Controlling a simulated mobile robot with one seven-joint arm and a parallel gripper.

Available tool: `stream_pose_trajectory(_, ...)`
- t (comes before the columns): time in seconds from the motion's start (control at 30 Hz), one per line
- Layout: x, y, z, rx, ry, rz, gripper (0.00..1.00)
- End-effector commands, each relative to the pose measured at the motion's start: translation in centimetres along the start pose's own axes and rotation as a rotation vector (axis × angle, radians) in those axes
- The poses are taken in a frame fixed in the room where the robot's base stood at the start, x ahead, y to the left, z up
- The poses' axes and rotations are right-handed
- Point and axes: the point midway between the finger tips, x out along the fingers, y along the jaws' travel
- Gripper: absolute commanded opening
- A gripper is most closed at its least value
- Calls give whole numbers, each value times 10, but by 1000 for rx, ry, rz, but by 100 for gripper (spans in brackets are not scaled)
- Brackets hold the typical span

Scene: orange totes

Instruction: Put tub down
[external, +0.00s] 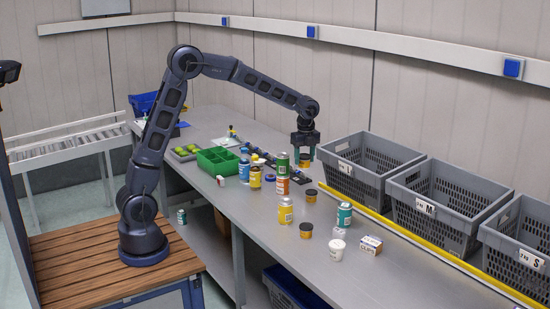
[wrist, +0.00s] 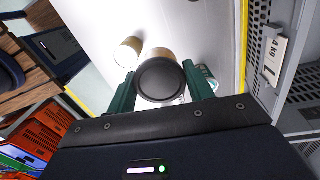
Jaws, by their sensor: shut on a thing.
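My gripper (external: 304,154) is shut on a small tub (external: 305,160) with a black lid and an orange-tan side. In the wrist view the tub's dark round lid (wrist: 161,80) faces the camera between the two green fingers (wrist: 160,88). The tub appears held above the grey table (external: 225,205), near its back edge and left of the nearest grey bin. Two similar black-lidded tubs stand on the table, one near the middle (external: 311,196) and one farther forward (external: 306,231).
Grey bins (external: 345,185) line the back right behind a yellow strip (external: 400,230). Several cans, including a yellow one (external: 285,212) and a teal one (external: 344,215), stand nearby. A white tub (external: 337,250) and a small box (external: 371,245) are at the front right. A green tray (external: 215,161) lies left.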

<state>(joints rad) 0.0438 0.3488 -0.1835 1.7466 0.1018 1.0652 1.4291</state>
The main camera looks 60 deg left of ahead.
Motion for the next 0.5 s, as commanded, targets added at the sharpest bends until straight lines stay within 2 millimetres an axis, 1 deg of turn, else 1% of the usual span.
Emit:
stream_pose_trajectory(0.03,-2,-12,-21,15,-1,-1,26)
stream_pose_trajectory(0.17,-8,-36,-73,37,-4,-2,26)
stream_pose_trajectory(0.2,-11,-43,-89,43,-4,-4,26)
stream_pose_trajectory(0.37,-18,-65,-155,61,-2,-6,26)
stream_pose_trajectory(0.4,-20,-69,-173,67,0,-8,26)
stream_pose_trajectory(0.47,-22,-75,-198,71,1,-8,26)
stream_pose_trajectory(0.5,-25,-78,-216,74,3,-10,26)
